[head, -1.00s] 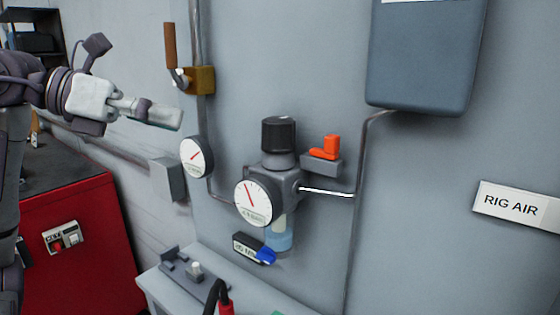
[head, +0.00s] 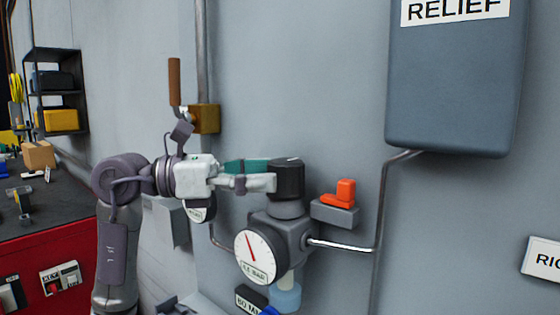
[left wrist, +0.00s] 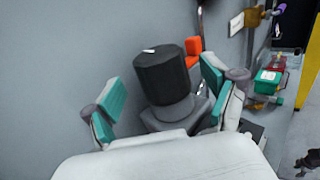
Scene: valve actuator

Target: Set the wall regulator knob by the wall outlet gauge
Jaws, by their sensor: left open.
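The wall regulator knob (head: 287,178) is a dark ribbed cylinder on top of the grey regulator body (head: 287,227). In the left wrist view the knob (left wrist: 163,76) has a small white mark on top. My left gripper (head: 272,174) is open, with its fingertips at the knob's left side. In the left wrist view its teal-padded fingers (left wrist: 158,101) stand apart on either side of the knob, with gaps visible. The round white gauge (head: 257,257) on the regulator front has a red needle pointing up and slightly left. A second gauge (head: 200,212) is mostly hidden behind my left gripper. My right gripper is out of view.
An orange lever (head: 341,194) on a grey block sits right of the knob. A blue-grey RELIEF box (head: 452,85) hangs above right. A brass valve with a brown handle (head: 176,88) is above left. Pipes run along the wall.

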